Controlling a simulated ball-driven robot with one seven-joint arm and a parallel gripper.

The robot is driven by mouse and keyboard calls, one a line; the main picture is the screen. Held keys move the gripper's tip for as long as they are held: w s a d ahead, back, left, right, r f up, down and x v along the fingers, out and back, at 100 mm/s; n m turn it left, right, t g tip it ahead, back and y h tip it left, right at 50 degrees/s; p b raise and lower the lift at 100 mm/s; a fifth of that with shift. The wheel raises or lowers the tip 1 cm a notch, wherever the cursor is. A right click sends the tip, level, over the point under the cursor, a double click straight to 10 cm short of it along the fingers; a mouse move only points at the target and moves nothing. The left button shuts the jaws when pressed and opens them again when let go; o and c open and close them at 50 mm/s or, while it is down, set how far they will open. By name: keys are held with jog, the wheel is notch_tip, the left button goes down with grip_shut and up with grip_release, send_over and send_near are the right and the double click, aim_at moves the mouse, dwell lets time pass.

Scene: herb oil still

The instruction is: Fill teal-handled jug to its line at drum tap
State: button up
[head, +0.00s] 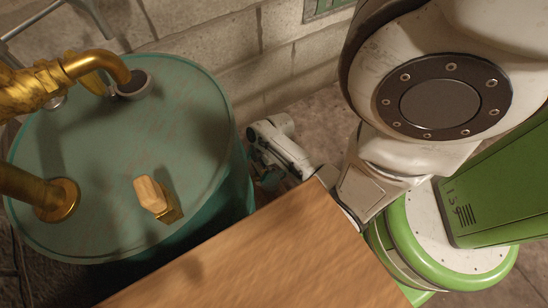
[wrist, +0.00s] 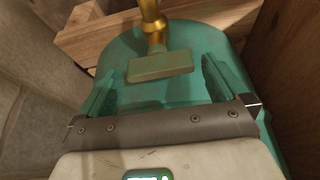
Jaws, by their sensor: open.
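My gripper (wrist: 160,85) is open and low beside the drum. In the head view my gripper (head: 268,178) shows only partly, between the drum and the wooden tabletop. In the wrist view a flat grey-green bar (wrist: 160,66) on a brass stem (wrist: 151,22) lies between and just beyond my fingers, with a gap on each side. I cannot tell for sure whether it is a tap handle. The teal drum (head: 110,130) stands at left, and a teal surface, likely its side, fills the middle of the wrist view. I cannot make out a teal-handled jug in either view.
Brass pipes (head: 98,63) cross the drum's top left. The wooden tabletop (head: 270,260) borders my arm below. Wooden beams (wrist: 205,20) lie beyond the bar. A block wall (head: 210,35) stands behind.

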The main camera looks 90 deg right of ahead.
jog(key=p+v, duration=0.3)
jog(key=v, duration=0.7)
jog(key=shift+s+r, duration=0.25)
jog(key=shift+r, duration=0.05)
jog(key=shift+d, duration=0.1)
